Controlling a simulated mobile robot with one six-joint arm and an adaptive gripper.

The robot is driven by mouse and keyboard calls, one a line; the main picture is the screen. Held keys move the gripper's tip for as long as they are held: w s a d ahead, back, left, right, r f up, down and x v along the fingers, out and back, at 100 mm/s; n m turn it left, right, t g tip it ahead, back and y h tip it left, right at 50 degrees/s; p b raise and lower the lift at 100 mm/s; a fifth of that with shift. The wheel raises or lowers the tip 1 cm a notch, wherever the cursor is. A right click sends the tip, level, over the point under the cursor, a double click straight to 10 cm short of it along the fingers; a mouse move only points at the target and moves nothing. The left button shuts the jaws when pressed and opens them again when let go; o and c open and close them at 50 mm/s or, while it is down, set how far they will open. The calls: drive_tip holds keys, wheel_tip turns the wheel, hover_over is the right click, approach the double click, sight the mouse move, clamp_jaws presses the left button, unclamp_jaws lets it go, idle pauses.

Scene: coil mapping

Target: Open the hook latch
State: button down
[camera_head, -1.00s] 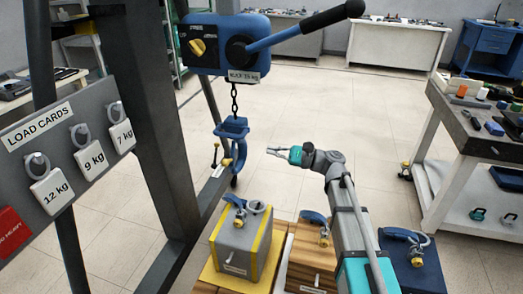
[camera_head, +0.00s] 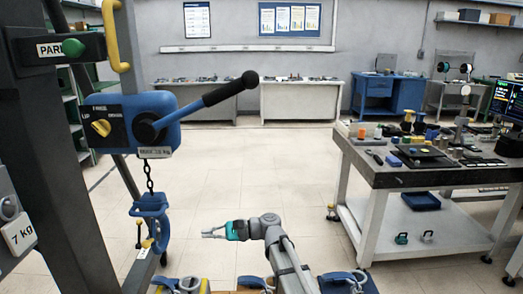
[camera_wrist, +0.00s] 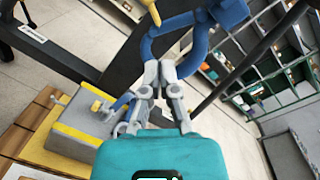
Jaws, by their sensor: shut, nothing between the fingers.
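The blue hook (camera_head: 155,222) hangs on a short chain below the blue hoist, at the left in the head view. A small yellow-tipped latch lever (camera_head: 147,244) shows at the hook's left side. In the wrist view the blue hook (camera_wrist: 196,55) curves just beyond my fingertips, with a yellow piece (camera_wrist: 151,10) above them. My gripper (camera_head: 206,233) is shut and empty, to the right of the hook with a gap in the head view. In the wrist view my gripper (camera_wrist: 160,70) overlaps the hook's lower left edge; I cannot tell whether they touch.
The blue hoist (camera_head: 140,122) with its long lever hangs above. A grey post (camera_head: 75,160) stands at the left. A grey weight block with yellow edges (camera_wrist: 85,122) sits low in the wrist view. A cluttered workbench (camera_head: 400,178) stands at the right, with clear floor between.

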drive_tip(key=s+d+f+n+t+h, duration=0.4)
drive_tip(key=d+f+h, duration=0.5)
drive_tip(key=d+f, duration=0.6)
drive_tip(key=s+d+f+n+g+h, duration=0.1)
drive_tip(key=s+d+n+h, duration=0.2)
drive_tip(key=d, duration=0.7)
drive_tip(key=s+d+f+h, duration=0.1)
drive_tip(key=s+d+h, duration=0.4)
drive_tip(key=d, duration=0.6)
wheel_tip(320, 180, up, 19)
drive_tip(key=w+p, duration=0.1)
drive_tip(key=p, duration=1.9)
drive_tip(key=shift+w+a+h, duration=0.25)
drive_tip(key=shift+a+h, duration=0.05)
drive_tip(key=shift+a, duration=0.05)
drive_tip(key=c, duration=0.6)
unclamp_jaws()
